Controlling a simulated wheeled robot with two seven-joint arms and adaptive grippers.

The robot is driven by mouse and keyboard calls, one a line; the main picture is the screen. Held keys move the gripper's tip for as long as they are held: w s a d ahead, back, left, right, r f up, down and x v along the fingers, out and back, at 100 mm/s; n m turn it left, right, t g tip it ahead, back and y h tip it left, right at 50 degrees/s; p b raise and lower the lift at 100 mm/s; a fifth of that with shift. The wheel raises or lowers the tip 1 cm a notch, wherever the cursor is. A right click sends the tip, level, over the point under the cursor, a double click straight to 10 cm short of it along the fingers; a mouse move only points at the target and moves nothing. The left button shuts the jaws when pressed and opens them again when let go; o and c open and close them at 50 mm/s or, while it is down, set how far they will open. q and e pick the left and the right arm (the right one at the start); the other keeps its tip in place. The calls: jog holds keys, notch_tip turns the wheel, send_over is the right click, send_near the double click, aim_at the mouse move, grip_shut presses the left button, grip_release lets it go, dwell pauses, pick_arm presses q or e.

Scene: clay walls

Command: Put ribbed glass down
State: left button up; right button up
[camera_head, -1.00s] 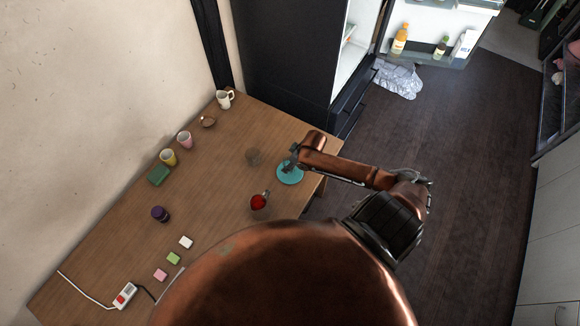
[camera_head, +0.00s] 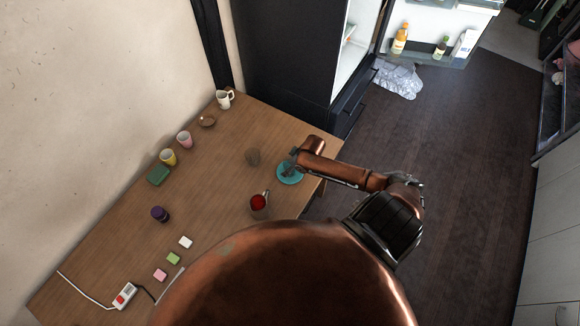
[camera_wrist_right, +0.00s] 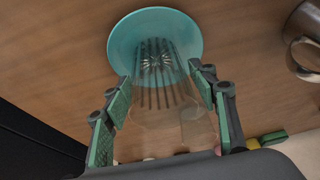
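The ribbed glass (camera_wrist_right: 165,95) is clear, with dark ribs near its base. In the right wrist view it sits between my right gripper's green-padded fingers (camera_wrist_right: 162,85), which close against both sides. Its base is over the round teal coaster (camera_wrist_right: 120,45); I cannot tell whether it touches. In the head view, my right gripper (camera_head: 292,163) is above the teal coaster (camera_head: 291,179) near the table's right edge, and the glass is mostly hidden. My left gripper is not in view.
On the wooden table (camera_head: 215,175), a mug with red inside (camera_head: 259,202) and a greyish round item (camera_head: 253,157) are near the coaster.

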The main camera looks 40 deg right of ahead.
jog(key=shift+o, duration=0.6)
jog(key=shift+r, duration=0.25)
jog(key=v, duration=1.1)
jog(key=shift+s+r+p, duration=0.3)
jog(key=shift+r, duration=0.05)
